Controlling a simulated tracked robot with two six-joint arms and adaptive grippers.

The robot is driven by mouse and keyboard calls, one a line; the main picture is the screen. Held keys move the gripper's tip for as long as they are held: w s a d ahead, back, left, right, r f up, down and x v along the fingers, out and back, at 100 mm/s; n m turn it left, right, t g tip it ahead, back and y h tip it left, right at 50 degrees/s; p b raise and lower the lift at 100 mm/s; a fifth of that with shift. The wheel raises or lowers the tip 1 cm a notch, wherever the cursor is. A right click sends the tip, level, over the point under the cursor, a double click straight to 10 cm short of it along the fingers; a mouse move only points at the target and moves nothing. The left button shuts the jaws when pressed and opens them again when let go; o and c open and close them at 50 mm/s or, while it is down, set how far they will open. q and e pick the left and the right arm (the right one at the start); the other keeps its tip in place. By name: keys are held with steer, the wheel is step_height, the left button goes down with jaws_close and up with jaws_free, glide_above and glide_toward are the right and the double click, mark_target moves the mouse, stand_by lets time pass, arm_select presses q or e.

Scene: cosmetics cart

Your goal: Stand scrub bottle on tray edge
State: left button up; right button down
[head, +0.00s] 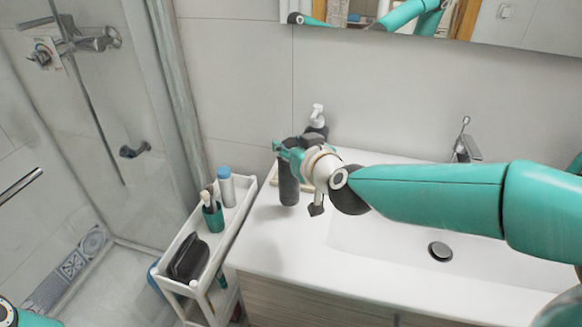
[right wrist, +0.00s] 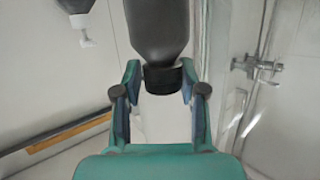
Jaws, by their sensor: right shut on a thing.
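My right gripper (head: 288,150) is shut on the dark grey scrub bottle (head: 288,188). The bottle hangs upright below the fingers at the counter's left end; I cannot tell whether its base touches anything. In the right wrist view the bottle (right wrist: 159,35) shows with its black cap between the two fingers (right wrist: 160,85). My left gripper is not in view.
A dark pump bottle (head: 317,118) with a white pump stands behind my right gripper. The sink basin (head: 380,245) is at the right.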

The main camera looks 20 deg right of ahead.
mark_target(289, 176)
step_height(289, 176, down, 4)
steer(key=shift+r+b, duration=0.15)
steer(key=shift+b, duration=0.5)
steer(key=c, duration=0.7)
jaws_free()
steer(key=shift+o, duration=0.2)
